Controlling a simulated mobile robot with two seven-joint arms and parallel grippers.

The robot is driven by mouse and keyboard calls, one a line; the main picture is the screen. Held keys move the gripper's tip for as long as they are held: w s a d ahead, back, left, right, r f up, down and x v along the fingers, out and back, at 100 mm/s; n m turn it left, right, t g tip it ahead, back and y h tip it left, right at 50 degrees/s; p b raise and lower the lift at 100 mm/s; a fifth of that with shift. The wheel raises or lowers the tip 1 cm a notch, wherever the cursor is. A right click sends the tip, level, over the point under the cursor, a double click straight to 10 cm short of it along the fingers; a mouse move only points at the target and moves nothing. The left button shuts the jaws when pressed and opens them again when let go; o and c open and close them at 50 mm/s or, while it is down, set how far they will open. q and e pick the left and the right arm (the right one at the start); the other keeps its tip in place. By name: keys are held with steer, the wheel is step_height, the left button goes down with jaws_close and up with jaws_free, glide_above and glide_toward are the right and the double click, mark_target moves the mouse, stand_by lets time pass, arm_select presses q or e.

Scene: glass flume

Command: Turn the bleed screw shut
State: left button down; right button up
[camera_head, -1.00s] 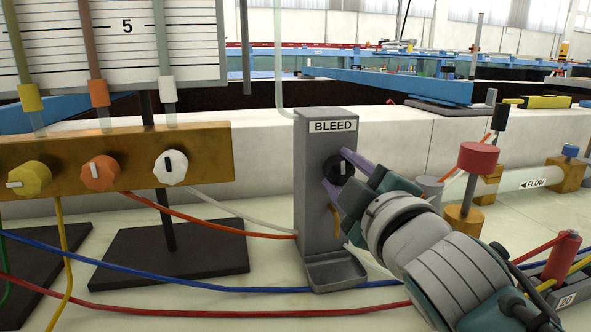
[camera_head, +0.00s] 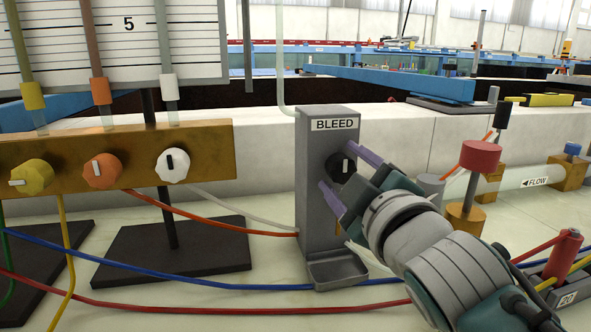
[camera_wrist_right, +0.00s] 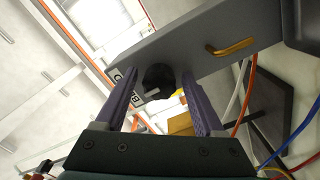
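The bleed screw is a round black knob (camera_head: 337,170) with a pale mark, roughly upright in the head view. It sits on the front of a grey post (camera_head: 317,225) labelled BLEED. My right gripper (camera_head: 341,167) faces it, with one purple finger above and right of the knob and the other below and left. In the right wrist view the knob (camera_wrist_right: 159,79) shows between the two spread fingers of the gripper (camera_wrist_right: 160,84), with a gap on each side. The gripper is open and holds nothing. My left gripper is not in view.
A drip tray (camera_head: 338,272) is at the post's foot. A brass manifold (camera_head: 130,150) with three dials stands left. A red-capped valve (camera_head: 479,158) stands right of my arm. Hoses cross the bench.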

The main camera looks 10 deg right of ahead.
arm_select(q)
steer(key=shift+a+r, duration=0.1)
arm_select(e)
steer(key=shift+o, duration=0.2)
steer(key=shift+s, duration=0.15)
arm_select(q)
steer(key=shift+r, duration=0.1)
arm_select(e)
steer(key=shift+s, duration=0.35)
arm_select(q)
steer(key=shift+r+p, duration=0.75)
steer(key=shift+p, duration=0.15)
arm_select(e)
steer(key=s, duration=0.9)
steer(key=shift+d, duration=0.2)
